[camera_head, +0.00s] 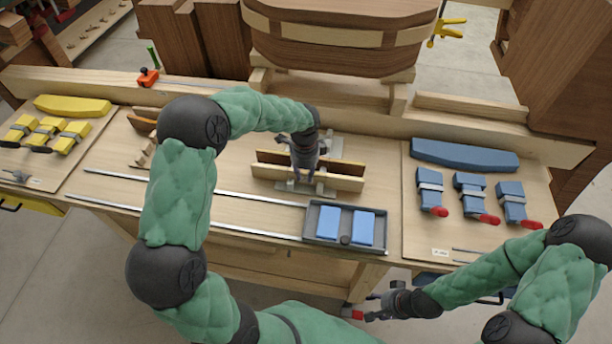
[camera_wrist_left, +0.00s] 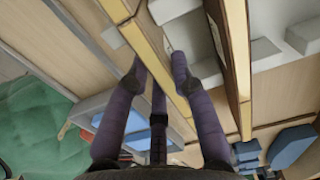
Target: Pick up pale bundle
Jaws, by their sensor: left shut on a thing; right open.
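The pale bundle (camera_head: 340,182), a long light wooden strip, stands on edge in the middle of the bench in the head view. In the left wrist view the pale bundle (camera_wrist_left: 150,52) runs diagonally between the fingers. My left gripper (camera_head: 301,168) reaches down from above and is shut on it near its middle; its fingers also show in the left wrist view (camera_wrist_left: 160,82). The fingers partly hide the bundle, and I cannot tell whether it is clear of the supports below. My right gripper (camera_head: 372,306) is open and empty, low in front of the bench.
A darker board (camera_head: 338,166) stands close behind the bundle. A grey tray (camera_head: 312,222) with blue blocks and metal rails lies in front. Blue clamps (camera_head: 470,190) lie on the right board and yellow clamps (camera_head: 47,132) on the left. A large curved wooden form (camera_head: 340,50) stands behind.

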